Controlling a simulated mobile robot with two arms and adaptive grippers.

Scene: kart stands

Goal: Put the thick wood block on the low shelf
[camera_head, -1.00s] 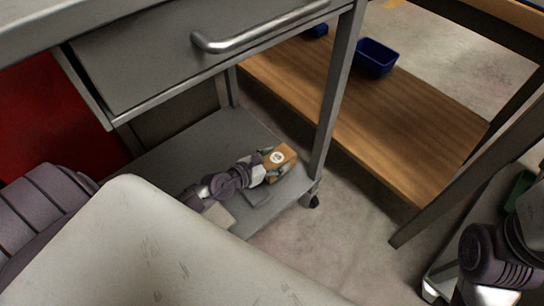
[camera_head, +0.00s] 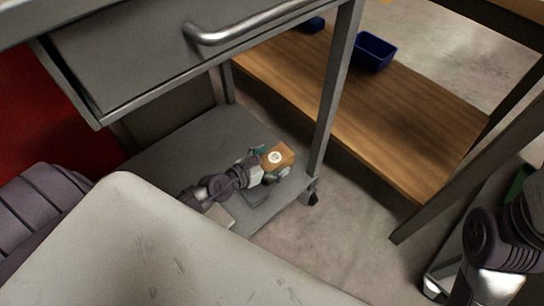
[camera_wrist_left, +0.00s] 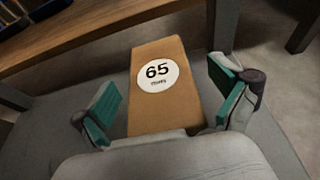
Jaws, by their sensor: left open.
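The thick wood block (camera_head: 279,157) is brown with a round white label. It rests on the grey low shelf (camera_head: 170,143) of the metal cart, near the cart's front right leg. In the left wrist view the block (camera_wrist_left: 160,105) shows its label reading 65 between my finger pads. My left gripper (camera_head: 268,164) is open around the block, and in the left wrist view (camera_wrist_left: 165,100) both green pads stand apart from its sides. My right gripper is not in view; part of my right arm shows at the right edge.
The cart's drawer with a metal handle (camera_head: 255,25) overhangs the shelf. A cart leg (camera_head: 332,95) with a caster stands close right of the block. A wooden low shelf (camera_head: 360,110) with a blue bin (camera_head: 374,52) lies behind. Bare floor lies between.

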